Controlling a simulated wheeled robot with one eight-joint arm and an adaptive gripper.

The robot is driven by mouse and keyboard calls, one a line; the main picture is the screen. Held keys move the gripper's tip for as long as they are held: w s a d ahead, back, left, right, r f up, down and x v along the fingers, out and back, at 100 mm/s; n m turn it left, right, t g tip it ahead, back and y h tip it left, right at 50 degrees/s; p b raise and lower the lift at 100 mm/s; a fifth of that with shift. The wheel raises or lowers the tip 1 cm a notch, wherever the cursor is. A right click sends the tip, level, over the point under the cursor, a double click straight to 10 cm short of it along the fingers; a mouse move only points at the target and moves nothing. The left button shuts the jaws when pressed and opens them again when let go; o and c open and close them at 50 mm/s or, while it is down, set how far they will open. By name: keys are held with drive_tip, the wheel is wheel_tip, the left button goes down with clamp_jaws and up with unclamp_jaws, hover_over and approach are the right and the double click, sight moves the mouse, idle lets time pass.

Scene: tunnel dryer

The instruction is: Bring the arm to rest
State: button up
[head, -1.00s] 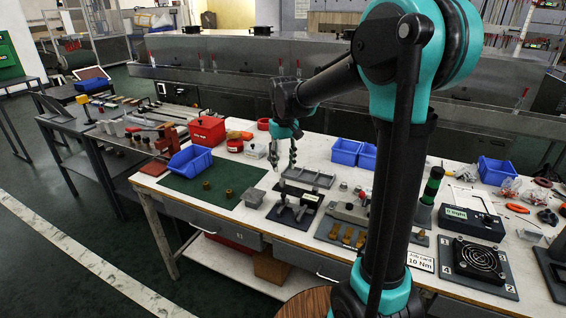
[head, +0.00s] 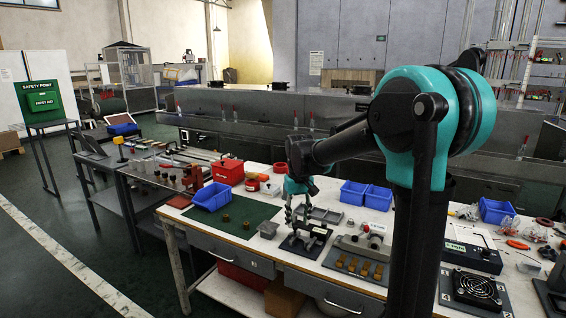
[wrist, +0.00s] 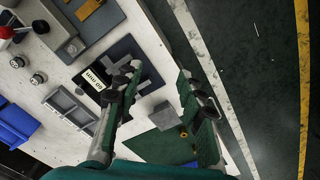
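My arm reaches over the workbench, its teal and black links filling the right of the head view. My gripper (head: 300,212) points down above the bench, close over a dark fixture plate (head: 305,239). In the wrist view my gripper (wrist: 155,85) has its two fingers spread apart, with nothing between them. Below it the dark plate with a white label (wrist: 95,78) and a small grey box (wrist: 166,117) show. The fingertips look clear of the bench items, though the exact height is hard to tell.
A green mat (head: 232,214) holds two small brass parts and a blue bin (head: 212,196). A red box (head: 228,171) and more blue bins (head: 366,194) stand behind. A fan (head: 476,290) lies at the right. The floor (head: 60,250) at the left is open.

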drive_tip(key=s+d+f+m+t, duration=0.1)
drive_tip(key=s+d+f+t, duration=0.1)
drive_tip(key=s+d+f, duration=0.4)
drive_tip(key=s+d+f+m+t, duration=0.2)
drive_tip(key=s+d+f, duration=0.5)
drive_tip(key=s, duration=0.9)
drive_tip(key=shift+d, duration=0.6)
